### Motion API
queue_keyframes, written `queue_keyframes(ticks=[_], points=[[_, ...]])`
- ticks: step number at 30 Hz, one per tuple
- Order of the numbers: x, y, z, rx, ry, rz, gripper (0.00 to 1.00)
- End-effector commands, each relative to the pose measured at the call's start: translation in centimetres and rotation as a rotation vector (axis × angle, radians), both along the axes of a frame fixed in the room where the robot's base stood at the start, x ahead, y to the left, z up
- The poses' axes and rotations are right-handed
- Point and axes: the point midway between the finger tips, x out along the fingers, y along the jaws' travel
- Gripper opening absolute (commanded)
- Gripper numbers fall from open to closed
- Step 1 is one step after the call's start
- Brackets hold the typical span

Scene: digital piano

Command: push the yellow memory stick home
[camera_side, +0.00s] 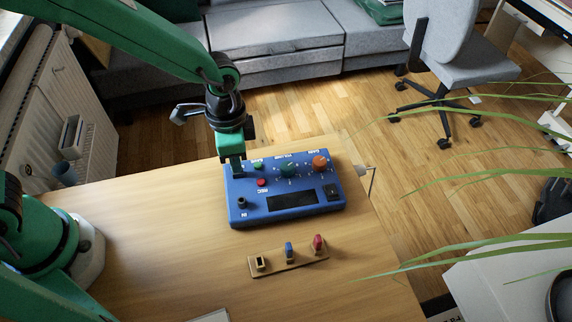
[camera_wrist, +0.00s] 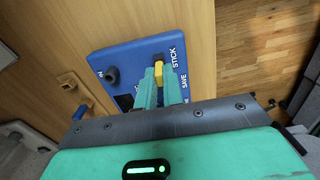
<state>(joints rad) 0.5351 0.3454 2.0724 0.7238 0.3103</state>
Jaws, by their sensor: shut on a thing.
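The yellow memory stick (camera_wrist: 159,74) shows between the fingertips of my gripper (camera_wrist: 161,88) in the wrist view. It is beside the STICK label of the blue panel (camera_wrist: 118,57), with a dark part, perhaps the port, just beyond it. How deep the stick sits cannot be told. In the side view my gripper (camera_side: 238,171) points down at the back left corner of the blue panel (camera_side: 236,216), shut on the stick. The stick is hidden there by the fingers.
A wooden holder (camera_side: 271,269) in front of the panel has an empty-looking left slot, a blue stick (camera_side: 289,250) and a red stick (camera_side: 318,243). The panel carries several knobs, including an orange one (camera_side: 320,162), and a black switch (camera_side: 332,192). The table (camera_side: 150,240) left of it is clear.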

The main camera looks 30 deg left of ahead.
Motion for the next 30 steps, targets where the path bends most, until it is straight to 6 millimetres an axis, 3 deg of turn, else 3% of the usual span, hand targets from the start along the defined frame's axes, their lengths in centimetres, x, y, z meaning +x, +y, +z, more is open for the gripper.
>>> queue_keyframes(ticks=[3,6,8,20,30], points=[[0.0,0.0,0.0,0.000,0.000,0.000,0.00],[0.0,0.0,0.0,0.000,0.000,0.000,0.24],[0.0,0.0,0.0,0.000,0.000,0.000,0.34],[0.0,0.0,0.2,0.000,0.000,0.000,0.34],[0.0,0.0,1.7,-0.001,-0.001,0.000,0.34]])
